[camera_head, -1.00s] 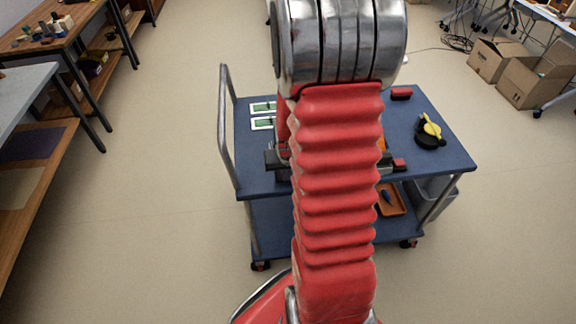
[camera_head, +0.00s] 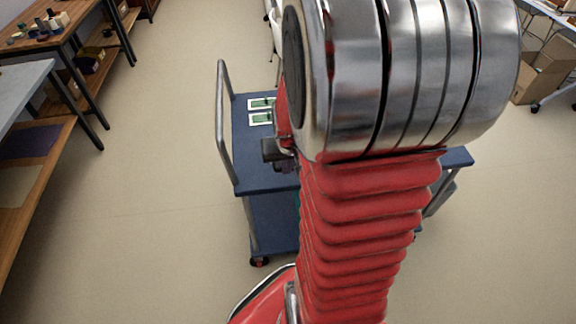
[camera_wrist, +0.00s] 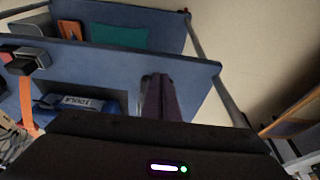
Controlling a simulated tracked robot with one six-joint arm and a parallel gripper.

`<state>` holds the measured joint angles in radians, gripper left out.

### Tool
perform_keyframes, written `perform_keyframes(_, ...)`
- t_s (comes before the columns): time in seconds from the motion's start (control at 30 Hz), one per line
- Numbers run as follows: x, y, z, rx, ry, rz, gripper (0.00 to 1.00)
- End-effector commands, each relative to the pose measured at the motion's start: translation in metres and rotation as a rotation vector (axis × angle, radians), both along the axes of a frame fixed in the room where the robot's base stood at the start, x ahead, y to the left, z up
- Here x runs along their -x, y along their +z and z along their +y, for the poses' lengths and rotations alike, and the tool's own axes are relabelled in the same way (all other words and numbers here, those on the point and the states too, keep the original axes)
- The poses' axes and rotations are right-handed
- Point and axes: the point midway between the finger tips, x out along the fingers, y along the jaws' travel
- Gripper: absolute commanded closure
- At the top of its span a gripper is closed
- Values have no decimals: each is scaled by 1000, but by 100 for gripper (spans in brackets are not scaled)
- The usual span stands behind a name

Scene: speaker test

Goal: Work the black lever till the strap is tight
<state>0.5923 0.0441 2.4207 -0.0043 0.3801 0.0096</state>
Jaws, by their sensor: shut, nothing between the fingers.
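In the wrist view an orange strap (camera_wrist: 25,100) runs down the left side of the blue cart top. A dark grey and black block (camera_wrist: 30,60), perhaps the black lever or its buckle, sits at the strap's upper end. I cannot tell the lever's angle or how tight the strap is. My gripper (camera_wrist: 158,78) is shut and empty, over the cart top, to the right of the block and apart from it. In the head view my arm hides the strap and most of the cart's middle.
The blue cart (camera_head: 250,178) has a metal handle (camera_head: 222,120) at its left and green-and-white cards (camera_head: 261,118) on top. A blue object (camera_wrist: 75,103) lies beside the strap. A lower shelf holds an orange item (camera_wrist: 71,30) and a teal one (camera_wrist: 120,38). Floor left of the cart is clear.

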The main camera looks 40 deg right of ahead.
Motion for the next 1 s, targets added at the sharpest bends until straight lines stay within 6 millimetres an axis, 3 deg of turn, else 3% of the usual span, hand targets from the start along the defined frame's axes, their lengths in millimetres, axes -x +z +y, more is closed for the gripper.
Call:
perform_keyframes(0.47, 20, 32, 15, 1, 1, -3, 100)
perform_keyframes(1.0, 23, 35, 17, 0, 3, 0, 100)
